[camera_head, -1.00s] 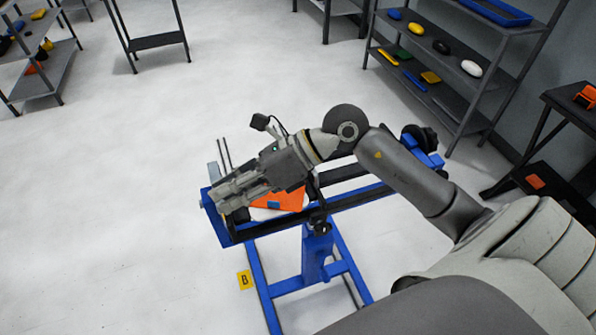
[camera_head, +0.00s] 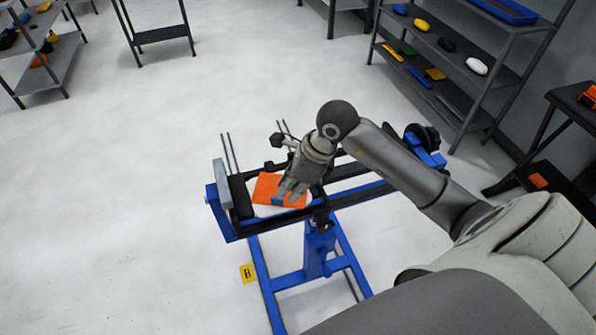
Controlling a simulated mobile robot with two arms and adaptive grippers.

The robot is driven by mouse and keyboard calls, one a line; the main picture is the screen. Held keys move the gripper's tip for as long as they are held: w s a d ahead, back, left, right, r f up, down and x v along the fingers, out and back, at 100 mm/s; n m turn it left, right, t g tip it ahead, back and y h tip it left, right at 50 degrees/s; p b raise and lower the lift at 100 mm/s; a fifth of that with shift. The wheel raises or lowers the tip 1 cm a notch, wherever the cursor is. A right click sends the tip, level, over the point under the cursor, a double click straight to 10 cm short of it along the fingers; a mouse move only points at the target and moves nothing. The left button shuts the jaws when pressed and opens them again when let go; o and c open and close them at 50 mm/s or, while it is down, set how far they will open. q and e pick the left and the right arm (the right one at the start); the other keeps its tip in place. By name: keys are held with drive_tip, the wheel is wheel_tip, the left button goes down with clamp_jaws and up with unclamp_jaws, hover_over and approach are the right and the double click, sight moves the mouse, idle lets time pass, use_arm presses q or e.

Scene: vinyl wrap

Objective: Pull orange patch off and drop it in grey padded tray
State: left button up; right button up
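The orange patch (camera_head: 266,185) lies on a white rounded piece (camera_head: 262,211) that is held in a blue and black stand (camera_head: 221,213). A small blue tab (camera_head: 277,201) shows at the patch's near edge. My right gripper (camera_head: 288,196) points down over the right part of the patch, with its fingertips close to the blue tab. I cannot tell whether the fingers touch the tab or how far apart they are. My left gripper is not in view. I cannot make out a grey padded tray.
A shelf rack with several coloured items (camera_head: 448,72) stands at the back right, and a blue tray (camera_head: 503,10) lies on its top. A dark table (camera_head: 560,105) is at the right edge. Another rack (camera_head: 45,78) is at the far left. The floor left of the stand is clear.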

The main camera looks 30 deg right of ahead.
sight(284, 205)
drive_tip(key=shift+p+x, duration=0.4)
drive_tip(key=shift+x, duration=1.8)
clamp_jaws()
drive_tip(key=shift+r+p, duration=0.35)
drive_tip(key=shift+r, duration=0.45)
wheel_tip(284, 205, up, 7)
drive_tip(key=p, duration=0.4)
drive_tip(key=shift+f, duration=0.15)
